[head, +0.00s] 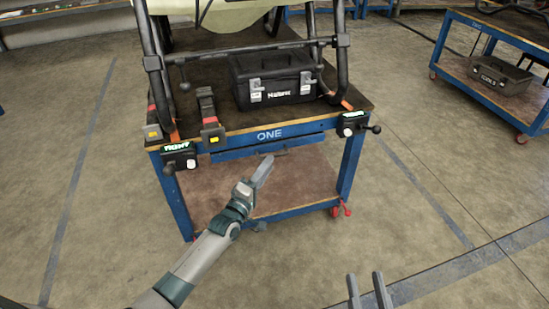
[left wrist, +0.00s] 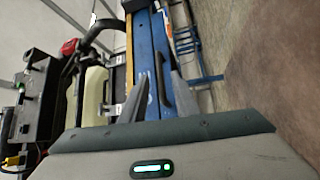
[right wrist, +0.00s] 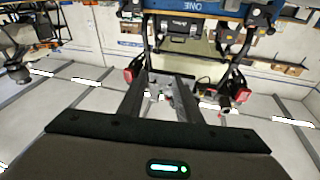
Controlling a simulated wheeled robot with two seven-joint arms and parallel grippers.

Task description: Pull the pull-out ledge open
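The pull-out ledge (head: 235,151) is a blue panel under the front edge of the table marked ONE. It carries a dark bar handle (head: 293,151). The ledge looks pushed in. My left gripper (head: 265,163) is right in front of the handle. In the left wrist view its fingers (left wrist: 158,78) are apart, with the handle (left wrist: 163,85) showing between them; I cannot tell if they touch it. My right gripper (head: 368,280) is open and empty, low at the front, well away from the table. It also shows open in the right wrist view (right wrist: 162,82).
The blue table (head: 350,165) has a brown lower shelf (head: 295,185) and red casters. On top are a black toolbox (head: 270,82), a black tubular frame, and clamps. Dark levers (head: 372,128) stick out at the front corners. A second cart (head: 460,65) stands right. Floor around is clear.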

